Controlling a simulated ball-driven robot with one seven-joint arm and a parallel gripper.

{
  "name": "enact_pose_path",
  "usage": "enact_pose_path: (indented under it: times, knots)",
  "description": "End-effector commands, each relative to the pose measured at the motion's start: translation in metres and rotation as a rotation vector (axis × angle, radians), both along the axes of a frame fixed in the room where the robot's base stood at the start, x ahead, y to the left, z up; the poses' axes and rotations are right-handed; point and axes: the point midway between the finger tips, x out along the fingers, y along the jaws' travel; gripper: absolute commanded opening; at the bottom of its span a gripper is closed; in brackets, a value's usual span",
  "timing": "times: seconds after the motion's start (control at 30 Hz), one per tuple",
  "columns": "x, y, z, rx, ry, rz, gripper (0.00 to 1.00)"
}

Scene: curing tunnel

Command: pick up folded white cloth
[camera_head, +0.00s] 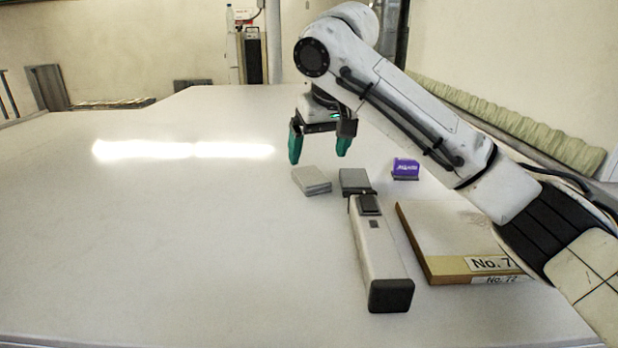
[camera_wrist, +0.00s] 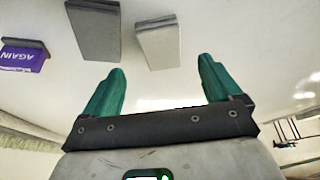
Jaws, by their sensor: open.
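The folded white cloth (camera_head: 311,180) looks like a small pale grey-white layered block lying flat on the white table (camera_head: 180,230). In the wrist view the cloth (camera_wrist: 158,42) is at the top centre, beyond the fingertips. My gripper (camera_head: 319,152) has green fingers, spread apart and empty. It hangs above the table near the cloth without touching it. In the wrist view the gripper (camera_wrist: 161,75) shows both fingers with clear space between them.
A darker grey block (camera_head: 355,181) lies right of the cloth. A purple-labelled item (camera_head: 405,168) stands further right. A long white device with black ends (camera_head: 378,245) and a flat box marked No.7 (camera_head: 445,235) lie nearer. The table's left side is clear.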

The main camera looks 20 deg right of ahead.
Motion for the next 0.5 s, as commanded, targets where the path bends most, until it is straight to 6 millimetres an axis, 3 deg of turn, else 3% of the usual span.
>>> enact_pose_path:
  times: [0.27,0.5]
  knots:
    - [0.010,0.001,-0.021,-0.001,0.001,0.000,0.92]
    - [0.026,0.003,-0.051,-0.001,0.003,0.000,0.92]
